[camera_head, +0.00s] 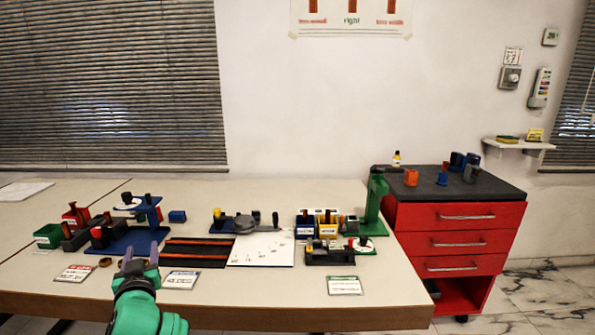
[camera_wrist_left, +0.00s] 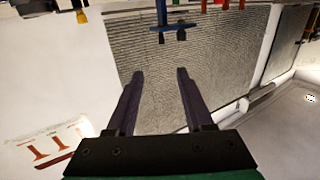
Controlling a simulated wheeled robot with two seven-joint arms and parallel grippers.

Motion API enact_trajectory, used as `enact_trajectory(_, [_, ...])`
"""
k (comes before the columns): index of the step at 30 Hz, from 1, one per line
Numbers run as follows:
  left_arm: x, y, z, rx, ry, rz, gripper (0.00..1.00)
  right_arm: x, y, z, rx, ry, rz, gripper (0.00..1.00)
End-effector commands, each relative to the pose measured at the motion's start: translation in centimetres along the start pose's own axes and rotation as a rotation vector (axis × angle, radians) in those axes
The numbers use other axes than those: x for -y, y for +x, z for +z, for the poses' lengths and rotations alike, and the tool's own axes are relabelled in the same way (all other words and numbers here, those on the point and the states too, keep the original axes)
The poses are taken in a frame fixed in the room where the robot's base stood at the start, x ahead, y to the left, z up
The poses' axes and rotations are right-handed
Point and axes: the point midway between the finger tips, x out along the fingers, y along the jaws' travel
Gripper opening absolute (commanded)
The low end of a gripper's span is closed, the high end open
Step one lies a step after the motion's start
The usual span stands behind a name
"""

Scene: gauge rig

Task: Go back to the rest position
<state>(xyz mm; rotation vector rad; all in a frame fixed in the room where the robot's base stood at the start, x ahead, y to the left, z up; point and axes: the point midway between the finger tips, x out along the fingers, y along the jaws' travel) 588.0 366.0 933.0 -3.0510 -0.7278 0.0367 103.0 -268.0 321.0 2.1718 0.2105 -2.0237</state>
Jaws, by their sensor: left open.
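My left gripper (camera_head: 140,256) is at the front left of the table, its green wrist rising from the picture's lower edge. Its two dark fingers are apart with nothing between them. In the left wrist view the open fingers (camera_wrist_left: 160,76) frame the window blind, and that picture appears upside down. My right gripper is in neither view.
The table (camera_head: 260,305) carries a blue stand (camera_head: 140,238), a green bin (camera_head: 48,236), a striped dark mat (camera_head: 197,252), a white sheet (camera_head: 262,249) and a green stand (camera_head: 373,215). Flat cards lie along the front. A red drawer cabinet (camera_head: 460,240) stands to the right.

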Motion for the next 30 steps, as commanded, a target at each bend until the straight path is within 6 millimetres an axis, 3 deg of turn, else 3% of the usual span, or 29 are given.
enact_trajectory(8, [1.2,-3.3,5.9,0.202,0.056,-0.003,0.52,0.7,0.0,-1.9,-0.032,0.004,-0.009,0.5])
enact_trajectory(14, [1.6,-7.6,11.5,0.419,0.122,0.04,0.52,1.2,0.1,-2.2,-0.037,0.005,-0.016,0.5])
enact_trajectory(21, [1.2,-15.0,17.9,0.713,0.226,0.164,0.52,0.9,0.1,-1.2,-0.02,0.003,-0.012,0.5])
enact_trajectory(30, [0.5,-25.4,22.9,1.04,0.359,0.391,0.52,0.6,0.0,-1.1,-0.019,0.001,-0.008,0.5])
